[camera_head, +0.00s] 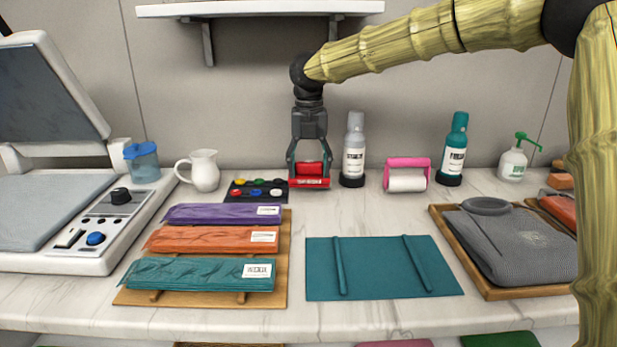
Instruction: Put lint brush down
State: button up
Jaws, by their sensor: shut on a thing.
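A pink roller (407,175), teal bottle (456,150) and white pump bottle (512,163) stand right. A white jug (202,170) stands left. In front lie a rack (284,270) of folded packs, a teal mat (385,270) and a wooden tray (490,290). A shelf (260,8) hangs above.

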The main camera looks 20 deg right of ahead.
aim_at(309, 162)
jog(key=shift+w+f, duration=0.25)
jog(key=shift+w, duration=0.05)
jog(key=shift+s+f+p, duration=0.1)
jog(key=shift+f+p, duration=0.2)
jog(key=shift+f, duration=1.05)
jog(key=o, duration=1.2)
jog(key=shift+c, duration=0.2)
jog(key=shift+f+b, duration=0.35)
jog(key=shift+b, duration=0.4)
jog(key=r+p, duration=0.1)
jog(key=r, duration=0.3)
jog(key=r+p, duration=0.1)
jog(key=r, duration=0.2)
jog(key=shift+s+r, duration=0.2)
jog(key=shift+r, duration=0.2)
